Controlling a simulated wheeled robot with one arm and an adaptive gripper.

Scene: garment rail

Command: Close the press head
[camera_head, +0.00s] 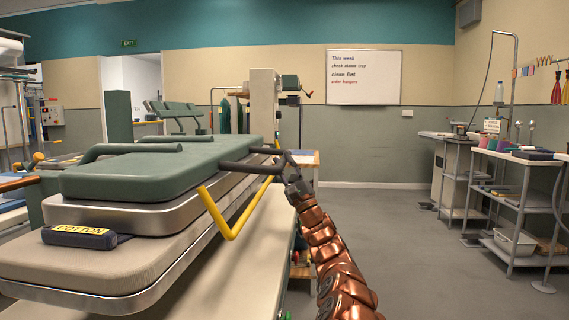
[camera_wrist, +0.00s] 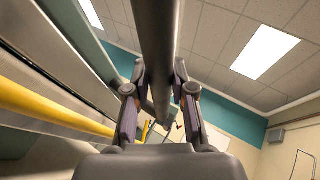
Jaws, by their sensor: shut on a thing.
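The press head (camera_head: 150,170) is a green-topped slab with a metal rim on the left in the head view. It lies low and nearly level above the pale padded lower bed (camera_head: 120,265); I cannot tell whether they touch all along. A dark handle bar (camera_head: 250,168) sticks out from the head's right side. My gripper (camera_head: 289,170) is at the outer end of this bar. In the wrist view the dark bar (camera_wrist: 153,40) runs between the two fingers of my gripper (camera_wrist: 158,95), which are shut on it.
A bent yellow bar (camera_head: 232,236) hangs at the press's right side. A dark block marked COTTON (camera_head: 79,237) lies on the lower bed's front. Shelved tables (camera_head: 510,205) stand at the right wall. The grey floor (camera_head: 420,230) between is clear.

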